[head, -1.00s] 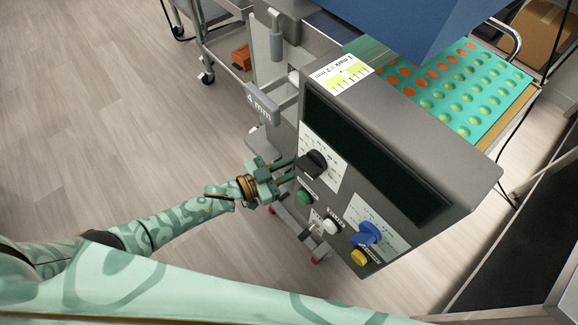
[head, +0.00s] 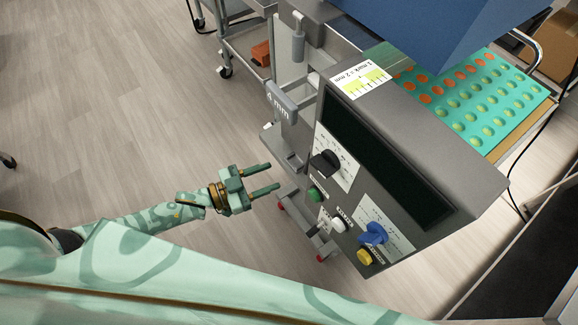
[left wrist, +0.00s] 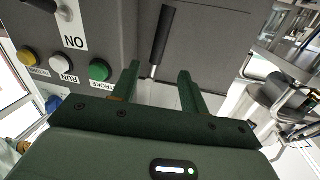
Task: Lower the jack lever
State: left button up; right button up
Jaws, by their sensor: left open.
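In the left wrist view a lever with a black grip (left wrist: 161,36) and a thin bright rod stands against a grey panel. It looks like the jack lever, but I cannot tell for sure; I cannot pick it out in the head view. My left gripper (head: 270,178) is open and empty, left of the control box (head: 427,130) and apart from it. In the left wrist view its two fingertips (left wrist: 159,71) lie either side of the lever's rod in the picture; I see no contact. My right gripper is not in view.
The box front carries a black knob (head: 325,162), a green button (head: 314,194), a white button (head: 338,226), a yellow button (head: 364,257) and a blue knob (head: 373,233). Open floor (head: 110,120) lies left.

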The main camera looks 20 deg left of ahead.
pick_arm(q)
jog(key=v, duration=0.5)
jog(key=shift+s+a+r, duration=0.1)
jog(key=shift+a, duration=0.05)
jog(key=s+a+f+n+g+y, duration=0.2)
jog(key=a+f+y, duration=0.75)
jog(key=f, duration=0.55)
jog(key=s+a+f+n+g+y, duration=0.2)
jog(key=s+a+f+g+y, duration=0.2)
jog(key=s+f, duration=0.65)
jog(key=s+d+f+n+g, duration=0.1)
jog(key=s+d, duration=0.3)
jog(key=s, duration=0.7)
jog(key=s+d+f+n+g, duration=0.2)
jog(key=s+d+f+g, duration=0.1)
jog(key=s, duration=0.9)
jog(key=shift+s+d+f+g, duration=0.15)
jog(key=shift+d+f+g, duration=0.15)
jog(key=shift+d+g, duration=0.6)
jog(key=shift+d+t, duration=0.25)
jog(key=shift+t, duration=0.05)
